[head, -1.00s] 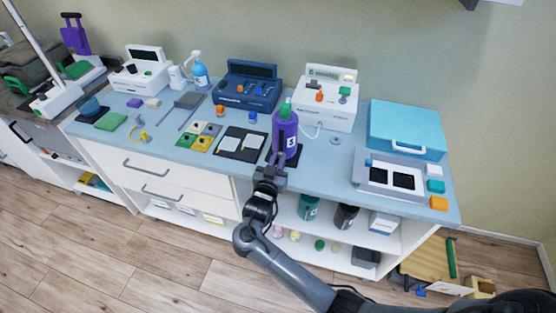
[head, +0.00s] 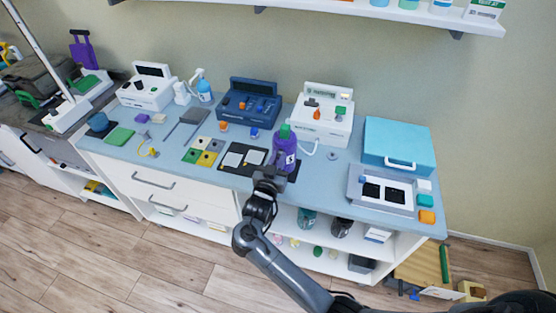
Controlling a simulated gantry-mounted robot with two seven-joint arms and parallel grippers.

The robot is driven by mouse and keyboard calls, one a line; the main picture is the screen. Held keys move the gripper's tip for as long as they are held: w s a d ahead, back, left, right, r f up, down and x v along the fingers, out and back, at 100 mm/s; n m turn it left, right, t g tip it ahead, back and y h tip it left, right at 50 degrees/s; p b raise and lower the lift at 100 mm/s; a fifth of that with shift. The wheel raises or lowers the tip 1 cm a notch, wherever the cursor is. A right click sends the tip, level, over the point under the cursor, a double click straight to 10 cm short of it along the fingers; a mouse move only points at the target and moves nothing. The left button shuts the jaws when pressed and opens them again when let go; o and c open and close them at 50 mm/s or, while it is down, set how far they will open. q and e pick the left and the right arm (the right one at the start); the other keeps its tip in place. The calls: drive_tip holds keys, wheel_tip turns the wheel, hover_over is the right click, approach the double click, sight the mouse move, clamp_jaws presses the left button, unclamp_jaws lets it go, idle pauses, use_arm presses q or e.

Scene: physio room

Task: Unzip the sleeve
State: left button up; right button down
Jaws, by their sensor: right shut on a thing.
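The purple sleeve (head: 284,157) stands upright around a green-capped bottle (head: 285,131) near the counter's front edge. It has a small white mark on its side. My right gripper (head: 271,172) is at the front lower left of the sleeve and shut on a small part of it. The jaws hide that part, and the zip and its pull are too small to make out. My left gripper is not in view.
A dark mat (head: 228,170) with white pads lies left of the sleeve. A white device (head: 322,128) and a dark blue one (head: 248,108) stand behind. A grey tray (head: 357,188) and a turquoise case (head: 398,135) are to the right. A wall shelf (head: 400,14) shows at top.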

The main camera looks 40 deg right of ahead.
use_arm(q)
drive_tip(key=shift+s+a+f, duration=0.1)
use_arm(e)
drive_tip(key=c, duration=1.1)
unclamp_jaws()
drive_tip(key=shift+r, duration=0.1)
